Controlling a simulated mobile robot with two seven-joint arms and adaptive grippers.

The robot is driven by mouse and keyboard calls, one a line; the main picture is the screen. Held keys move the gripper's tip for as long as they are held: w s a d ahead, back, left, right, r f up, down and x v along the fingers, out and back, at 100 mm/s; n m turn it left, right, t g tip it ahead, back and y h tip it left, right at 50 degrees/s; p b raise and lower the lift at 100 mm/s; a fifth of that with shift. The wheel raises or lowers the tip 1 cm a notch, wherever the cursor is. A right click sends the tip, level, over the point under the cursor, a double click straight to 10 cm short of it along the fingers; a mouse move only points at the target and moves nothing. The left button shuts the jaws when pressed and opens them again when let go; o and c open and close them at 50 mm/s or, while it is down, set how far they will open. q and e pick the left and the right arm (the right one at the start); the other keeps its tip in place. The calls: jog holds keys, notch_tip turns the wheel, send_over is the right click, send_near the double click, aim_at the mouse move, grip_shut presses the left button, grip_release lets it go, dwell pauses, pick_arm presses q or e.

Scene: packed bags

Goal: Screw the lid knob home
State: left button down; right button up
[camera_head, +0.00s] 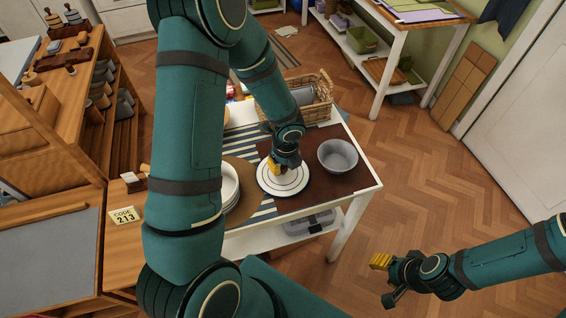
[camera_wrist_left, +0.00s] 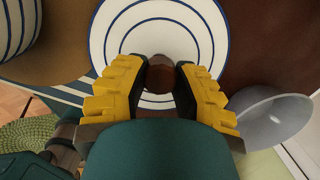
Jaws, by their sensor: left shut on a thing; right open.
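The lid (camera_head: 291,181) is white with dark blue rings and lies on the white table at the middle of the head view. It also fills the upper middle of the left wrist view (camera_wrist_left: 160,32). Its brown knob (camera_wrist_left: 161,76) stands at the lid's centre. My left gripper (camera_head: 275,167) is over the lid, with its yellow fingers shut on the knob from both sides in the left wrist view. The knob's lower part is hidden by my gripper. My right gripper (camera_head: 381,262) is open and empty, over the floor at the lower right.
A grey bowl (camera_head: 338,156) stands right of the lid on a dark brown mat (camera_head: 318,189). A wicker basket (camera_head: 318,109) stands behind. White plates (camera_head: 229,187) are stacked at the left, partly behind my left arm. Clear floor lies right of the table.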

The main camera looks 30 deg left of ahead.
pick_arm(q)
jog(key=shift+s+r+m+p, duration=0.1)
jog(key=shift+m+p, duration=0.4)
jog(key=shift+m, duration=1.2)
jog(key=shift+m+p, duration=0.9)
jog(key=shift+m, duration=0.2)
jog(key=shift+m+t, duration=0.3)
jog(key=shift+m, duration=0.2)
jog(key=shift+h, duration=0.3)
